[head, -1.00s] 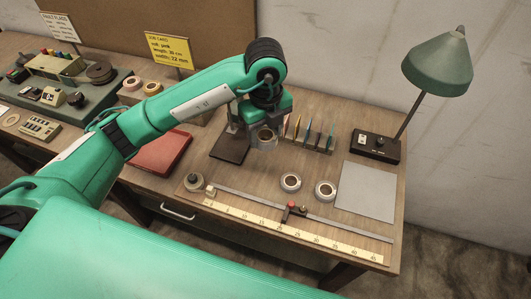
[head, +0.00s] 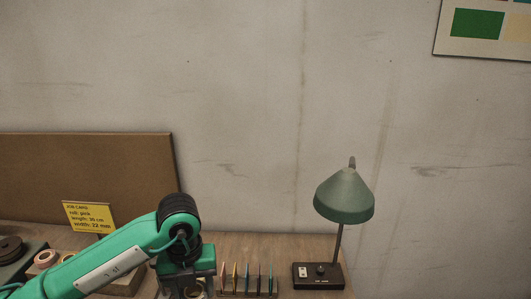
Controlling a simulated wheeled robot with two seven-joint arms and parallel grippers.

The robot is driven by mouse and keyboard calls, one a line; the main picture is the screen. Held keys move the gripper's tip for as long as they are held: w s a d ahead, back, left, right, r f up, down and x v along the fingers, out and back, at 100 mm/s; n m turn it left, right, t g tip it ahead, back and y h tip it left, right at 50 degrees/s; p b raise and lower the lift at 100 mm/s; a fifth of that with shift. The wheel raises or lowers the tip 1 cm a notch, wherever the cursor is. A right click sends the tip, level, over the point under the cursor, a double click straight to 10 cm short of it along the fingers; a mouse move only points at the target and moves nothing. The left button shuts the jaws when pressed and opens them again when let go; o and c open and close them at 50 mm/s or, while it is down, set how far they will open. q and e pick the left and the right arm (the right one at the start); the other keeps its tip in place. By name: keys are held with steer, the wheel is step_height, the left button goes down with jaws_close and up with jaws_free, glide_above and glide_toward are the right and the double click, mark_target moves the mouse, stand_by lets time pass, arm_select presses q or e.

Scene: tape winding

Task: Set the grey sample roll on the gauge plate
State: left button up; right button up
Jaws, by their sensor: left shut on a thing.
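My left gripper (head: 196,288) hangs at the bottom edge of the head view, below the wrist, and its tips are largely cut off by the frame. It is shut on the grey sample roll, of which at most a sliver shows between the fingers; the second-old head picture shows the roll held there more clearly. The gauge plate is not clearly visible now, so I cannot tell how the roll stands to it. My right gripper is not in view.
Right of my gripper stands a rack of thin coloured cards (head: 247,283). Further right is a green desk lamp (head: 345,197) on a dark base (head: 318,277). A yellow job card (head: 88,216) and pale tape rolls (head: 46,259) are at left. A brown board (head: 85,170) leans behind.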

arm_select(q)
steer(key=m, duration=0.4)
steer(key=a+m, duration=0.1)
steer(key=m, duration=0.4)
steer(key=a+m, duration=0.1)
steer(key=m, duration=0.3)
steer(key=shift+f+m, duration=0.3)
steer(key=shift+f, duration=0.05)
steer(key=m, duration=0.4)
steer(key=shift+a+f+m, duration=0.1)
steer(key=shift+a+m, duration=0.2)
steer(key=shift+a, duration=0.05)
steer(key=s+a+f+m, duration=0.1)
steer(key=s+f+m, duration=0.1)
steer(key=m, duration=0.8)
steer(key=s+a+f+m, duration=0.2)
steer(key=f+m, duration=0.3)
steer(key=m, duration=0.5)
steer(key=shift+s, duration=0.45)
